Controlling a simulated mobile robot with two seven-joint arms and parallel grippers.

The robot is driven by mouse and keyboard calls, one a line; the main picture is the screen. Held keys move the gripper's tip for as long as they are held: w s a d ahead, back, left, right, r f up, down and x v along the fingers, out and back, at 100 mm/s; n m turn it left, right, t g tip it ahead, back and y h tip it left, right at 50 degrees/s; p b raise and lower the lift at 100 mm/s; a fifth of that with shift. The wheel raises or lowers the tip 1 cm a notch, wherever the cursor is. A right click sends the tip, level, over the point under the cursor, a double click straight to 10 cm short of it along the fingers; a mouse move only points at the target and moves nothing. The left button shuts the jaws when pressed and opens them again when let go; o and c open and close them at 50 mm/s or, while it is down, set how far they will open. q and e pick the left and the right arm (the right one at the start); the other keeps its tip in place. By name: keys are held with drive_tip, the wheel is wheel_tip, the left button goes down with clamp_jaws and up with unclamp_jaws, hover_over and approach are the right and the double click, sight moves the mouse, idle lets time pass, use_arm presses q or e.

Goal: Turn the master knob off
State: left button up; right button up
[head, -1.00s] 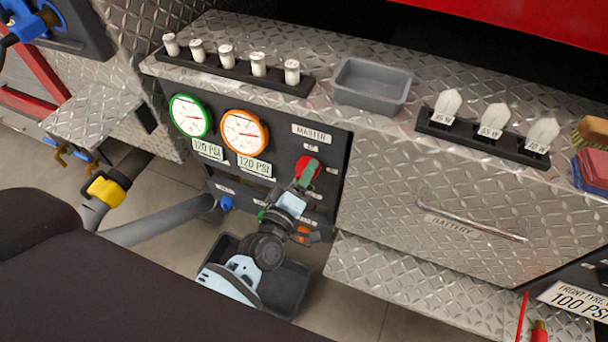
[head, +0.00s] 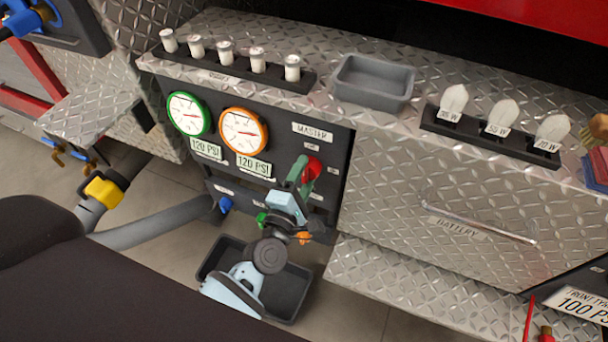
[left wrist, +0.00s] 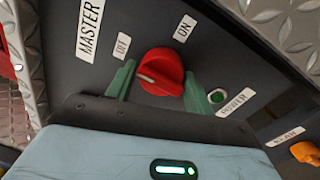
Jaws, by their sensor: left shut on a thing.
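The red master knob (head: 312,169) is on the dark panel below the MASTER label (head: 312,131). In the left wrist view the knob (left wrist: 161,70) is round, with a short white mark at its left side. An OFF label (left wrist: 121,46) is at its upper left and an ON label (left wrist: 185,28) at its upper right. My left gripper (head: 303,174) is at the knob. Its green fingers (left wrist: 160,88) are on either side of the knob, shut on it. The fingers hide part of the knob in the head view. My right gripper is not in view.
Two gauges (head: 244,130) are left of the knob. A dark bin (head: 290,292) is below my left arm. A grey tray (head: 372,83) stands on the ledge above.

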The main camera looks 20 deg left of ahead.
use_arm(q)
drive_tip(key=shift+s+f, duration=0.1)
drive_tip(key=shift+f, duration=0.3)
drive_tip(key=o, duration=0.8)
drive_tip(key=shift+o, duration=0.5)
drive_tip(key=shift+r, duration=0.15)
drive_tip(key=s, duration=0.7)
drive_tip(key=shift+s+f, duration=0.25)
drive_tip(key=shift+s, duration=0.1)
drive_tip(key=shift+a, duration=0.1)
